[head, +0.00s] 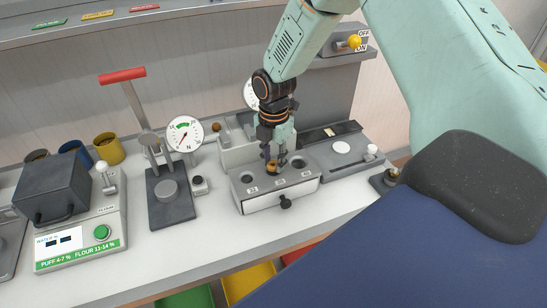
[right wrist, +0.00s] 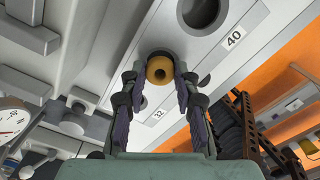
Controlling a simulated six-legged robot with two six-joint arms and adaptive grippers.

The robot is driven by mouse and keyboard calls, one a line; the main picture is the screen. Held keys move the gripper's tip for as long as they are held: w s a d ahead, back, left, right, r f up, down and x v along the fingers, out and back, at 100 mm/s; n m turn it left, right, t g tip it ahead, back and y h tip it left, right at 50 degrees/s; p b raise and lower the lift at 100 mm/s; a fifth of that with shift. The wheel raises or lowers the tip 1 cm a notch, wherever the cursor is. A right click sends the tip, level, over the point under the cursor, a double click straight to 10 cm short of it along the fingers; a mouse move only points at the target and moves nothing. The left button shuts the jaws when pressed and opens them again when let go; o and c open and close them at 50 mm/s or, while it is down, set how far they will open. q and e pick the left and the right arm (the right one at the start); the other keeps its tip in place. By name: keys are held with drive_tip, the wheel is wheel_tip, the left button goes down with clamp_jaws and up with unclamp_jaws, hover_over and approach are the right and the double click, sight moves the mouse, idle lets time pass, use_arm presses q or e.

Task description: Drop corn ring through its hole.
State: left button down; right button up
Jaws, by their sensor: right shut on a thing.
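The corn ring (right wrist: 159,70) is a small golden-brown ring held between the two fingertips of my right gripper (right wrist: 160,80). In the head view the ring (head: 271,168) shows below my right gripper (head: 277,160), over the middle of the grey gauge box (head: 262,201). The box top has a hole at left (head: 247,178) and a hole at right (head: 298,163). The middle hole is mostly hidden by the ring and fingers. In the right wrist view the labels 40 (right wrist: 234,39) and 32 (right wrist: 159,114) show. I cannot tell whether the ring touches the box. My left gripper is not in view.
A dial gauge stand (head: 167,192) and a dark-lidded device (head: 52,188) stand to the left. Coloured cups (head: 105,148) are behind them. A panel with a white disc (head: 341,147) adjoins the box at right. White counter lies clear in front.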

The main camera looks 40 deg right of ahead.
sight(274, 163)
idle(0.6)
idle(0.3)
drive_tip(key=o, duration=1.2)
drive_tip(key=shift+c, duration=0.2)
drive_tip(key=shift+r+p, duration=2.15)
drive_tip(key=shift+r, duration=0.15)
drive_tip(key=shift+r+p, duration=0.35)
drive_tip(key=shift+r, duration=0.85)
drive_tip(key=shift+f, duration=0.15)
